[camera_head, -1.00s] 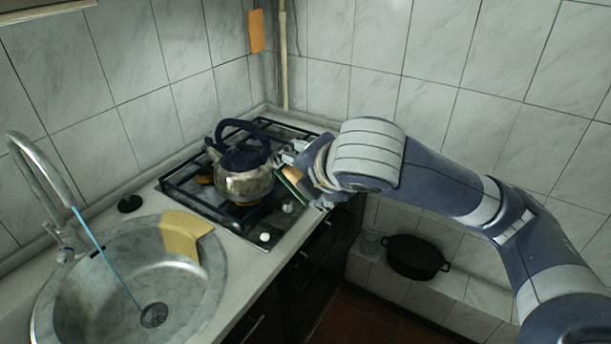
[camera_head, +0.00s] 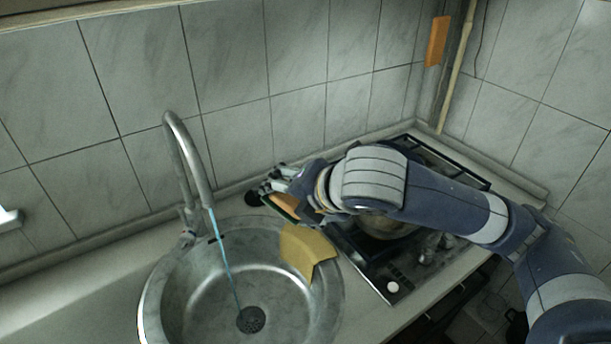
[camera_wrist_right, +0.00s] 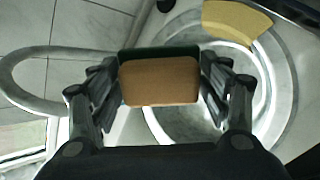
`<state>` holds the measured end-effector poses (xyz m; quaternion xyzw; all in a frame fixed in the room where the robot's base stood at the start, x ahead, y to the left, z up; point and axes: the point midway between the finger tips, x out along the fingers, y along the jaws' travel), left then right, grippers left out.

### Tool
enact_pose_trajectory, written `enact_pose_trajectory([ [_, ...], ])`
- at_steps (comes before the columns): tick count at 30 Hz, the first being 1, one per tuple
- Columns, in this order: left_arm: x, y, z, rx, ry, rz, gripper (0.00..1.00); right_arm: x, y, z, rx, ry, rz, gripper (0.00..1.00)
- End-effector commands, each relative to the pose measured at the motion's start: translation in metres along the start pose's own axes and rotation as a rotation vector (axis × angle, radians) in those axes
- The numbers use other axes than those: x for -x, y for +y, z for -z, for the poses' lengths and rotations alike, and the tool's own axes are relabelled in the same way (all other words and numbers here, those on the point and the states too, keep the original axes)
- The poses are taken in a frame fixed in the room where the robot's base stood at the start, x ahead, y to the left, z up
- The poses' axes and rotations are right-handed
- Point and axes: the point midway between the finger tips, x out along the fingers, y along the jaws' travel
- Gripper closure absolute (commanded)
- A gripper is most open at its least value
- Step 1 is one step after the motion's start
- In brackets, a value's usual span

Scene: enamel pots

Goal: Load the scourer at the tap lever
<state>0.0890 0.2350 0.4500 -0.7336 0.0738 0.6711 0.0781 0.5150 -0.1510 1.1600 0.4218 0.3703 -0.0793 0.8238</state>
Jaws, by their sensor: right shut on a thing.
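The scourer (camera_wrist_right: 160,82), an orange-brown block with a dark green layer, is held between both fingers of my right gripper (camera_wrist_right: 160,85) in the right wrist view. In the head view the scourer (camera_head: 281,206) shows in part at the gripper (camera_head: 283,190), above the sink's back right rim. The tap (camera_head: 190,160) has a tall curved spout with a thin blue stream falling into the sink. Its lever (camera_head: 188,236) is at the base of the tap, to the left of the gripper and apart from it. My left gripper is not in view.
The round metal sink (camera_head: 165,300) has a drain (camera_head: 251,320) and a yellow cloth (camera_head: 306,250) over its right rim. The kettle (camera_head: 385,226) on the hob (camera_head: 440,160) is mostly hidden behind my right arm. The left counter (camera_head: 75,290) is clear.

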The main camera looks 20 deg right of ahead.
Motion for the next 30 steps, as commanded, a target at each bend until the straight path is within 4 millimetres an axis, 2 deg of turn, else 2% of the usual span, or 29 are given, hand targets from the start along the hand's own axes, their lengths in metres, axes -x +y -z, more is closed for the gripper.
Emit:
enact_pose_trajectory([
  [5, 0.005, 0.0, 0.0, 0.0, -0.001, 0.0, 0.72, -0.014, -0.006, 0.046, 0.15, 0.149, -0.066, 0.49],
  [9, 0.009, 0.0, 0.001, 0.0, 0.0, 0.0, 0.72, -0.021, -0.01, 0.094, 0.292, 0.291, -0.146, 0.49],
  [15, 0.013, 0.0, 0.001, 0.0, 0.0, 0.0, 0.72, -0.019, -0.014, 0.154, 0.462, 0.459, -0.263, 0.49],
  [18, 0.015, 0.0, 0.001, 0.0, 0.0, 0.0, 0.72, -0.016, -0.016, 0.174, 0.521, 0.514, -0.304, 0.49],
  [24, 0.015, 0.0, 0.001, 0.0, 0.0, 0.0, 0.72, -0.012, -0.017, 0.195, 0.581, 0.569, -0.347, 0.49],
  [30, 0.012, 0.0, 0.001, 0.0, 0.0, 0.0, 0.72, -0.02, -0.016, 0.193, 0.588, 0.573, -0.35, 0.49],
])
